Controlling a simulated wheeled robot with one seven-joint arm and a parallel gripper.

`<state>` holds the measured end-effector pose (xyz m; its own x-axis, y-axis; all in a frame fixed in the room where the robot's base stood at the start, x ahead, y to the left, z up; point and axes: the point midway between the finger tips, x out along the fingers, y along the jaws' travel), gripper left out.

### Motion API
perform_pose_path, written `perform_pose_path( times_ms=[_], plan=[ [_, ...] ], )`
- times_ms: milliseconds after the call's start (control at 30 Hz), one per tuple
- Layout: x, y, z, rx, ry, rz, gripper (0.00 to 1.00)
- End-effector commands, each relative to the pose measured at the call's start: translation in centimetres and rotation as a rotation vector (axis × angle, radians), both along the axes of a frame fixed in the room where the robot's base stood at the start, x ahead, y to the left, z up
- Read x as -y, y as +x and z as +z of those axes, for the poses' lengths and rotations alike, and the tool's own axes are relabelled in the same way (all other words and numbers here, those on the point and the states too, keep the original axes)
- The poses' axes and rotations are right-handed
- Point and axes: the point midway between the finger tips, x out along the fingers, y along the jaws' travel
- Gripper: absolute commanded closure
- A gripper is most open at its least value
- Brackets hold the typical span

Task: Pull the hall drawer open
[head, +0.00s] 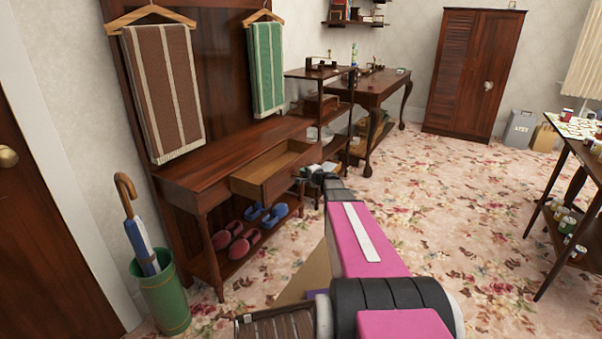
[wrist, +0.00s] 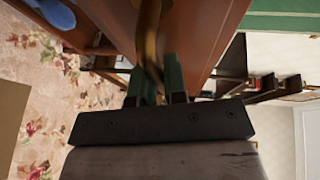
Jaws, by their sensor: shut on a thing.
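The hall drawer (head: 262,186) is in the brown wooden hall stand (head: 190,178) and stands partly out, its pale inside showing. My gripper (head: 316,172) is at the drawer's right end in the head view.
Red and blue slippers (head: 236,245) lie on the low shelf under the drawer. A green umbrella stand (head: 163,297) is at the left front. A side table (head: 372,95) stands beyond. Open flowered carpet (head: 450,200) lies to the right, before a table with jars (head: 570,150).

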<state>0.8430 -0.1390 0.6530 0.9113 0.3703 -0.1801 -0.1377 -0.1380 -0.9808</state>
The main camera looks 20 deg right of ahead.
Motion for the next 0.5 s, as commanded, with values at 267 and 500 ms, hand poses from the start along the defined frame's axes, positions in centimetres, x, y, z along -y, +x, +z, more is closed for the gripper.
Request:
perform_pose_path(
  times_ms=[267, 500],
  plan=[
    [0.00, 0.00, -0.07, -0.001, -0.001, 0.000, 0.81],
    [-0.01, 0.01, -0.03, -0.001, 0.000, 0.000, 0.64]
  ],
)
